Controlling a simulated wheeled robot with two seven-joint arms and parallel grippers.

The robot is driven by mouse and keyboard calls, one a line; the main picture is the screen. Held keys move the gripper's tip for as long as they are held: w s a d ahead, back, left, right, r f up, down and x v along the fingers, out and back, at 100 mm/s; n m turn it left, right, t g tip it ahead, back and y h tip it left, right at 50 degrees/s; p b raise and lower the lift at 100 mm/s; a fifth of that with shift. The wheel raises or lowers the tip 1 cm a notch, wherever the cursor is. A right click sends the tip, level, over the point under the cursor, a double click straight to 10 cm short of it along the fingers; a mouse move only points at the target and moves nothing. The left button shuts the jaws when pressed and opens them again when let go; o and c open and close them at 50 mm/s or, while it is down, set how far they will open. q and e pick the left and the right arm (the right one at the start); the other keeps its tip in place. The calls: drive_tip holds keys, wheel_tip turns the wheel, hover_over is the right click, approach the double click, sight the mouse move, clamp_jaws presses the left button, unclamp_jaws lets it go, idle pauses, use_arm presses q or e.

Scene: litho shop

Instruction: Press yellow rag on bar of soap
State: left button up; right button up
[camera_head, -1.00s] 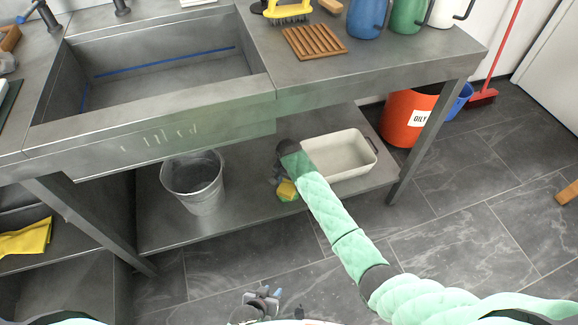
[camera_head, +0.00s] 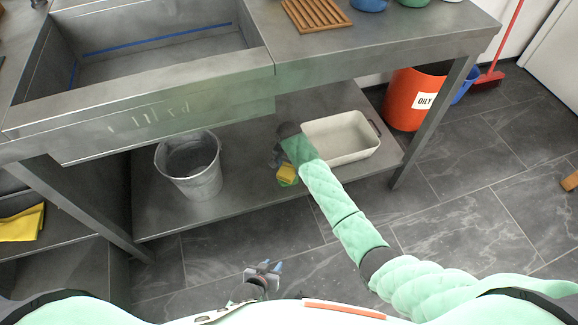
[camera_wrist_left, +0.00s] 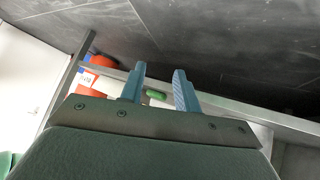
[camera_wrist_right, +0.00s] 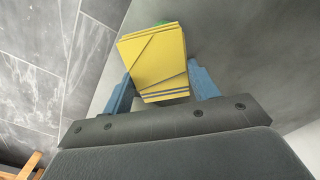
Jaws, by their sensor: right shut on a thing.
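A folded yellow rag (camera_wrist_right: 155,62) is held between the two fingers of my right gripper (camera_wrist_right: 162,84). In the head view the yellow rag (camera_head: 287,173) is low at the front of the lower shelf, left of the pale tray, with my right gripper (camera_head: 280,160) at it. A green bar of soap (camera_wrist_right: 166,22) peeks out past the rag's far edge; the rag hides most of it. Whether the two touch, I cannot tell. My left gripper (camera_head: 264,270) is low, over the floor in front of the bench, with its fingers apart and empty.
A pale tray (camera_head: 372,151) and a metal bucket (camera_head: 195,182) stand on the lower shelf. Another yellow cloth (camera_head: 22,223) lies at the far left. The worktop edge (camera_head: 330,68) overhangs the shelf.

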drive_tip(key=shift+f, duration=0.2)
drive_tip(key=shift+f+b, duration=0.35)
drive_tip(key=shift+b, duration=0.25)
drive_tip(key=shift+f, duration=0.2)
drive_tip(key=shift+f+b, duration=0.2)
drive_tip(key=shift+b, duration=0.25)
drive_tip(key=shift+f, duration=0.2)
drive_tip(key=shift+f+b, duration=0.2)
drive_tip(key=shift+b, duration=0.25)
use_arm(q)
drive_tip(key=w+r+t+h, duration=0.1)
drive_tip(key=w+r+t, duration=0.3)
drive_tip(key=r, duration=0.7)
drive_tip(key=w+r+t, duration=0.4)
drive_tip(key=r, duration=0.7)
drive_tip(key=w+r+t+h, duration=0.1)
drive_tip(key=w+r+t, duration=0.3)
drive_tip(key=r, duration=0.6)
drive_tip(key=shift+w+d+r+h, duration=0.3)
drive_tip(key=shift+w+d+r, duration=0.15)
drive_tip(key=shift+w, duration=0.1)
drive_tip(key=shift+f, duration=0.4)
